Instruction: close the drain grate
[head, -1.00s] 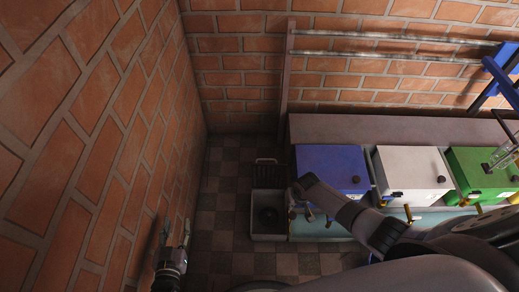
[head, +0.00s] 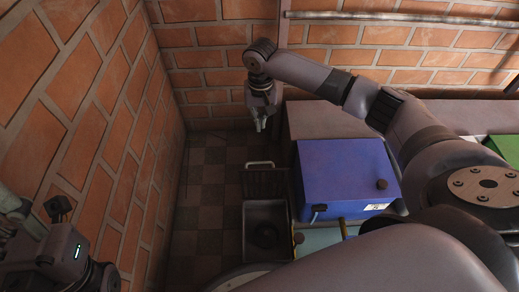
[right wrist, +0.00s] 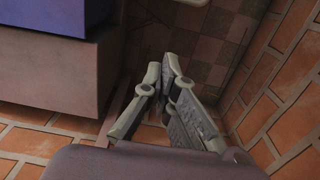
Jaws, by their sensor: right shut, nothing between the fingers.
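The drain grate (head: 266,182) is a dark slatted panel with a pale bar handle (head: 259,164), standing open at the far edge of the grey drain basin (head: 246,228). The basin is uncovered, with a dark round drain (head: 264,235) inside. My right gripper (head: 262,126) is shut and empty, pointing down beyond the grate near the brick back wall, apart from the handle. Its fingers (right wrist: 165,72) also show close together in the right wrist view. My left gripper (head: 22,215) is at the left edge, partly cut off; its finger opening is unclear.
A blue box (head: 340,170) with a dark knob stands right of the basin on a pale ledge. A green box (head: 505,148) is at the far right. Brick walls close in left and behind. Checkered floor (head: 205,200) is clear left of the basin.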

